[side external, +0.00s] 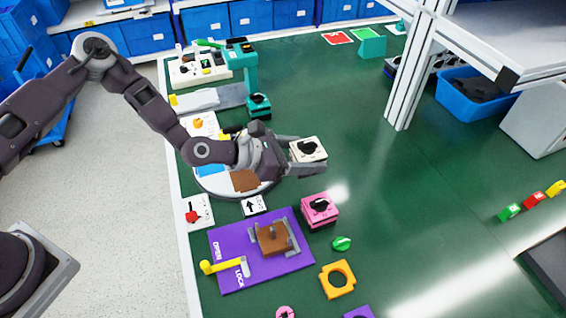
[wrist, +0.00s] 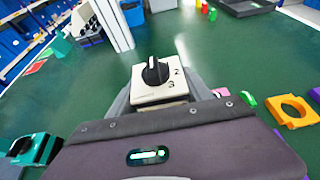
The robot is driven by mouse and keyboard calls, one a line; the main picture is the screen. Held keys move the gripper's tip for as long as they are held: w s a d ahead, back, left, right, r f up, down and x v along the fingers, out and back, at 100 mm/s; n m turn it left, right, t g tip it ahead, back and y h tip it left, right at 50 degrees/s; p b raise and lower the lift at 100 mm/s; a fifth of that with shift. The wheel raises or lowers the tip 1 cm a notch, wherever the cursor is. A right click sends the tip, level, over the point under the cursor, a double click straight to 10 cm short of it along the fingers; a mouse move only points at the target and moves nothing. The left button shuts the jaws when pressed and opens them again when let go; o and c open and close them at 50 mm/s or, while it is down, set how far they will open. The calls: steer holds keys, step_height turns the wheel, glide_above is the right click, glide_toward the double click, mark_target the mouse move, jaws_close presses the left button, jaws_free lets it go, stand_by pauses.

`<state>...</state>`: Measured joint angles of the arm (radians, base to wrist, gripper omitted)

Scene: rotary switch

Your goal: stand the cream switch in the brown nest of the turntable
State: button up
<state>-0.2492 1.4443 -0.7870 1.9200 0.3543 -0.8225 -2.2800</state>
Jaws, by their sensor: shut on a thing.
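The cream switch (side external: 309,147) is a square block with a black knob on top. My gripper (side external: 306,154) is shut on it, one finger on each side, and holds it over the green table, to the right of the turntable. The wrist view also shows the switch (wrist: 155,87), with its knob up and the numbers 2 and 3 on its face. The turntable (side external: 213,184) is a white disc with coloured parts. Its brown nest (side external: 244,181) is at the disc's right side, below my wrist. My arm hides part of the disc.
A pink switch (side external: 320,210), a green knob (side external: 341,243) and an orange ring (side external: 338,280) lie nearer. A purple board (side external: 233,270) carries a brown block between grey jaws. A teal press (side external: 246,68) stands behind my arm.

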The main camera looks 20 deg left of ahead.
steer(key=shift+w+a+r, duration=0.1)
steer(key=shift+r, duration=0.25)
steer(key=w+a+r+n+t+y, duration=0.2)
steer(key=a+r, duration=0.4)
steer(key=a, duration=0.1)
steer(key=w+a+r+n+t+y, duration=0.1)
steer(key=w+a+r+n+y, duration=0.1)
steer(key=a+r, duration=0.5)
steer(key=s+a+r+n+t+y, duration=0.1)
steer(key=s+a+r+n+y, duration=0.25)
steer(key=a, duration=0.45)
steer(key=s+a+r+n+y, duration=0.2)
steer(key=a+r, duration=0.2)
steer(key=a, duration=0.3)
steer(key=m+g+h, duration=0.4)
steer(key=m+h, duration=0.5)
glide_above(303, 183)
step_height(303, 183, down, 20)
steer(key=shift+w+a+f, duration=0.15)
steer(key=shift+f, duration=0.05)
step_height(303, 183, down, 10)
steer(key=shift+r, duration=0.1)
steer(key=shift+f, duration=0.2)
